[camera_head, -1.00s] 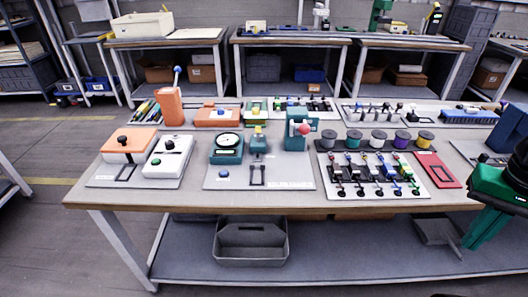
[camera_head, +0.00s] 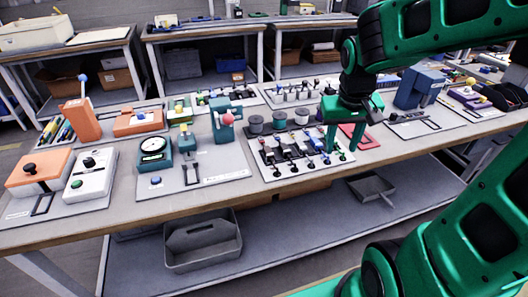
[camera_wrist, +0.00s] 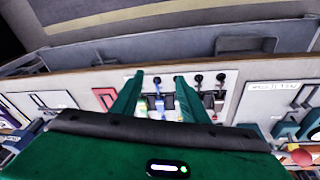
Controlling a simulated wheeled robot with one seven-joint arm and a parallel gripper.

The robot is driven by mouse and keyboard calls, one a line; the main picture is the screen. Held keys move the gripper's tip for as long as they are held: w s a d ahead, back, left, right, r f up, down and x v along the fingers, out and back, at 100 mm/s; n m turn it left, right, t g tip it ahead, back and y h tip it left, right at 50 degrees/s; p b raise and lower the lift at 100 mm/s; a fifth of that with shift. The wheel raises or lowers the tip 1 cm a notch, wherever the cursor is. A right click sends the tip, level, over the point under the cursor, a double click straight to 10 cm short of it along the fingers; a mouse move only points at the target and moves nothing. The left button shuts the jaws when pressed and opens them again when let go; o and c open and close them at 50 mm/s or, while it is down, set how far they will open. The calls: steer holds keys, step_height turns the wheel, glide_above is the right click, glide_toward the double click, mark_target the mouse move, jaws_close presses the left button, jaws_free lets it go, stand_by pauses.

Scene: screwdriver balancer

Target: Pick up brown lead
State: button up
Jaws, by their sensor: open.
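A white lead board (camera_head: 263,171) on the workbench holds several short leads with coloured sleeves and black ends. I cannot tell for sure which lead is brown. My gripper (camera_head: 343,147) is over the right end of this board, fingers pointing down, open and empty. The wrist view shows the board (camera_wrist: 232,92) beyond my spread gripper fingers (camera_wrist: 158,80). A yellow-green lead (camera_wrist: 143,103) and a pale lead (camera_wrist: 160,106) appear between the fingers. Dark leads (camera_wrist: 221,79) stand to the right of them. My gripper body hides the near part of the board.
Cable spools (camera_head: 279,120) stand behind the leads. A red plate (camera_head: 360,136) lies right beside my gripper. A teal press (camera_head: 223,122) and a dial gauge (camera_head: 153,148) stand to the left. The bench front edge (camera_wrist: 60,83) crosses the wrist view. A grey bin (camera_head: 203,240) is below.

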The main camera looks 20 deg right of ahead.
steer(key=w+a+f+n+t, duration=0.1)
steer(key=w+a+n, duration=0.1)
steer(key=w+a, duration=0.6)
steer(key=n+t+y, duration=0.1)
steer(key=y, duration=0.1)
glide_toward(268, 149)
steer(key=shift+x, duration=4.25)
steer(key=shift+s+a, duration=0.1)
jaws_close()
